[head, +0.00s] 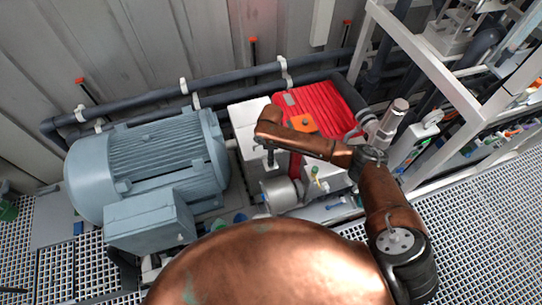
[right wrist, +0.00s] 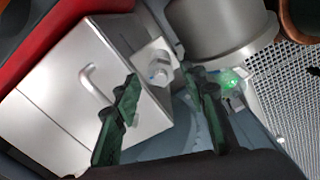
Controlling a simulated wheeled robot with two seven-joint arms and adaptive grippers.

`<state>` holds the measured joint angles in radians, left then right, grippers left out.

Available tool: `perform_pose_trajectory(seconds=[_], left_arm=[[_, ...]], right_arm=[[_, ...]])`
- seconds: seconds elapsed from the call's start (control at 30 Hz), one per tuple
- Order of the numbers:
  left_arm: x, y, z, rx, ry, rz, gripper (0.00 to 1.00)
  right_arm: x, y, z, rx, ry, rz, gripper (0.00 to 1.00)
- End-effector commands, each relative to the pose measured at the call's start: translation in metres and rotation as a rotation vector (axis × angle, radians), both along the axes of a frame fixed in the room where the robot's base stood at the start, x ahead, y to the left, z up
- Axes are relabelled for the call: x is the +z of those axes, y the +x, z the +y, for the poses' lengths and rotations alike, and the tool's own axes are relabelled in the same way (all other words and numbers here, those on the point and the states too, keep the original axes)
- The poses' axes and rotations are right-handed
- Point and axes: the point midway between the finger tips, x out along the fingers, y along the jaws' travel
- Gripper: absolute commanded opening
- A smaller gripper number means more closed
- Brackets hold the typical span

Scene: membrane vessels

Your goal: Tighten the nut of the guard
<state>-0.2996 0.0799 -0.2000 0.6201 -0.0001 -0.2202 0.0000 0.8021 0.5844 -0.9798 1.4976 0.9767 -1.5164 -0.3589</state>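The guard (right wrist: 55,95) is a pale metal box with a bent handle (right wrist: 92,88), filling the left of the right wrist view. In the head view the guard (head: 243,118) stands between the blue-grey motor and the red housing, partly behind my arm. A silvery nut (right wrist: 159,72) sits on a flat bracket at the guard's end. My right gripper (right wrist: 161,79) is open, its two dark green fingers apart with the nut seen between and beyond their tips. I cannot tell whether they touch it. In the head view my right arm hangs over the guard. My left gripper is in neither view.
The blue-grey motor (head: 150,165) is left of the guard; the red housing (head: 315,108) is behind it. A metal cylinder (right wrist: 222,28) is close to the right finger. Dark pipes (head: 225,97) run along the wall. A white frame (head: 430,68) stands at right.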

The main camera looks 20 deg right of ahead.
Motion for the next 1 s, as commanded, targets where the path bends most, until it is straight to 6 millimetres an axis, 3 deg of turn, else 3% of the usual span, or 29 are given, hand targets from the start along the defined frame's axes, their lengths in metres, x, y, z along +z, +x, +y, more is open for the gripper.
perform_pose_trajectory(seconds=[0.4,1.0], left_arm=[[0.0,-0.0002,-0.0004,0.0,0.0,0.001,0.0],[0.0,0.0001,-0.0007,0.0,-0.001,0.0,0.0]], right_arm=[[-0.0094,-0.0005,-0.002,-0.003,0.0,-0.001,0.38],[-0.0092,-0.0008,-0.0026,-0.004,0.0,0.0,0.0]])
